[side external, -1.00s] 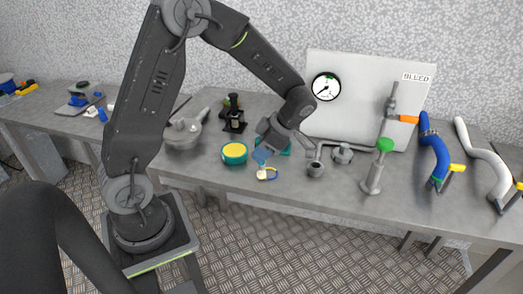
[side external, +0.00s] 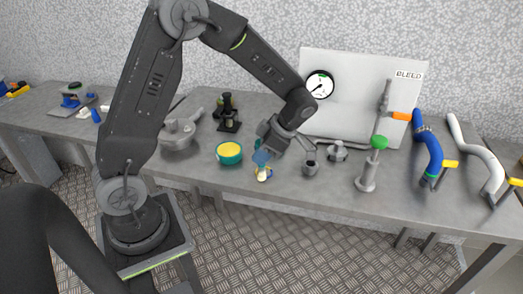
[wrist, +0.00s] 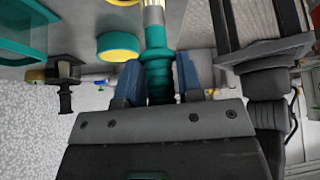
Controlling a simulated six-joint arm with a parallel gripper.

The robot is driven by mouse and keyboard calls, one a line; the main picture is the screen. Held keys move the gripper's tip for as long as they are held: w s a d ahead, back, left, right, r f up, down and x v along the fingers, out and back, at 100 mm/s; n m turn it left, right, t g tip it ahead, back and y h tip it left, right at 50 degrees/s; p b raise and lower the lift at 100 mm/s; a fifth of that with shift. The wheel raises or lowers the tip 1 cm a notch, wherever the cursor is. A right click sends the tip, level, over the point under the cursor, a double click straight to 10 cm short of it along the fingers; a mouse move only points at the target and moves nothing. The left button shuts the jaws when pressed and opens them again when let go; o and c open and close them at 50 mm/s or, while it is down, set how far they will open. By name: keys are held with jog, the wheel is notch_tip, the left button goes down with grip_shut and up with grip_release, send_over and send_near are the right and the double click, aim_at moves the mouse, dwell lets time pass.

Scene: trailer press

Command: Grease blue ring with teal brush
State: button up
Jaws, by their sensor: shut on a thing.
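My gripper (side external: 262,157), also in the wrist view (wrist: 157,80), is shut on the teal brush (wrist: 157,60) by its ribbed handle, between blue fingertips. The brush's pale metal neck (wrist: 153,13) points to the top of the wrist view, where its bristles are cut off. In the side view its pale head (side external: 262,174) points down at the blue ring (side external: 270,174) near the bench's front edge. The head overlaps the small ring and hides part of it; I cannot tell whether they touch. The ring is not clear in the wrist view.
A teal pot with yellow contents (side external: 229,153) stands just left of my gripper. A dark microscope-like device (side external: 229,113) stands behind it. A gauge panel (side external: 350,85) stands behind.

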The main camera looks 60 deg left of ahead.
jog(key=shift+f, duration=0.2)
jog(key=shift+r, duration=0.15)
jog(key=shift+r, duration=0.25)
jog(key=shift+w+d, duration=0.45)
jog(key=shift+w, duration=0.4)
jog(key=shift+f, duration=0.4)
jog(key=shift+r, duration=0.15)
